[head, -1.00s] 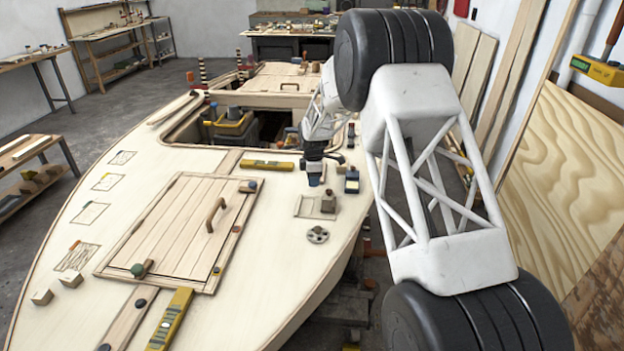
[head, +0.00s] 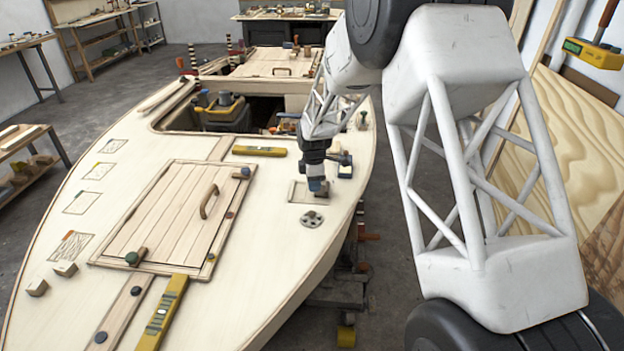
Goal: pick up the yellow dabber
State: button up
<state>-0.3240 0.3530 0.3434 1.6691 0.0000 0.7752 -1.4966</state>
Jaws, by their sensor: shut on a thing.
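Only a sliver of the block shows beside the fingers; the rest is hidden. It is at the right part of a thin outlined rectangle (head: 298,192) on the deck. I cannot tell whether it touches the deck.
A round grey holed disc (head: 312,219) lies just in front. The open hull well (head: 225,116) is farther back.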

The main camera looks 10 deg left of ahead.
jog(key=shift+s+d, duration=0.15)
jog(key=shift+s, duration=0.15)
dwell(0.5)
jog(key=shift+o, duration=0.9)
jog(key=shift+c, duration=0.7)
jog(key=shift+w+d+r, duration=0.1)
jog(key=shift+w+d, duration=0.1)
jog(key=shift+w, duration=0.3)
jog(key=w+d+r, duration=0.1)
jog(key=w+d, duration=0.2)
jog(key=w, duration=0.2)
jog(key=w+d+r, duration=0.2)
jog(key=w+d, duration=0.1)
jog(key=w, duration=0.2)
jog(key=w+d+r, duration=0.1)
jog(key=w+d, duration=0.2)
jog(key=w, duration=0.2)
jog(key=shift+w+d+r, duration=0.15)
jog(key=shift+w+d, duration=0.25)
